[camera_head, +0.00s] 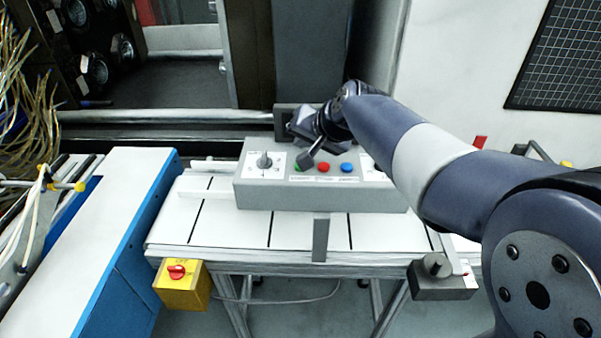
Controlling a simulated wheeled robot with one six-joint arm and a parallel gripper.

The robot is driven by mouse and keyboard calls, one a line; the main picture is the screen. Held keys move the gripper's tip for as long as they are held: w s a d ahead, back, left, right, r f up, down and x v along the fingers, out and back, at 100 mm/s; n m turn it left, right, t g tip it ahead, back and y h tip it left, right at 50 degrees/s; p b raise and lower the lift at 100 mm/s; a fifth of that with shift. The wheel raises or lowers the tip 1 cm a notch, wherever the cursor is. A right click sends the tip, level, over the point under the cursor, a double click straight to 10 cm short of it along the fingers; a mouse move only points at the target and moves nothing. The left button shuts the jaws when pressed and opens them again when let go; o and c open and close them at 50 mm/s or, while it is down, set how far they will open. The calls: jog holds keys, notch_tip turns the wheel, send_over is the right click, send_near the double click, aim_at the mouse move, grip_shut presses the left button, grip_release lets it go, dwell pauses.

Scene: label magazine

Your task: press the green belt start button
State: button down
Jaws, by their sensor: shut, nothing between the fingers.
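The control box (318,197) is a grey box on the white belt table, with a row of buttons on its sloped face. The green button (297,169) is mostly hidden behind my gripper, with only a bit of green showing. My gripper (304,163) is shut and empty, its dark fingertips pointing down at the green button. From this view I cannot tell whether the tips touch it. To the right are a red button (323,168) and a blue button (347,168). A rotary knob (264,160) is at the left of the panel.
My arm covers the right end of the box. A yellow box with a red switch (182,288) hangs at the table's front left, and a grey box with a knob (443,289) at the front right. A blue and white cabinet (113,230) stands left. The belt (225,232) is bare in front.

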jog(key=shift+f+b, duration=0.9)
jog(key=shift+f, duration=0.65)
dwell(0.8)
jog(key=shift+f+b, duration=0.4)
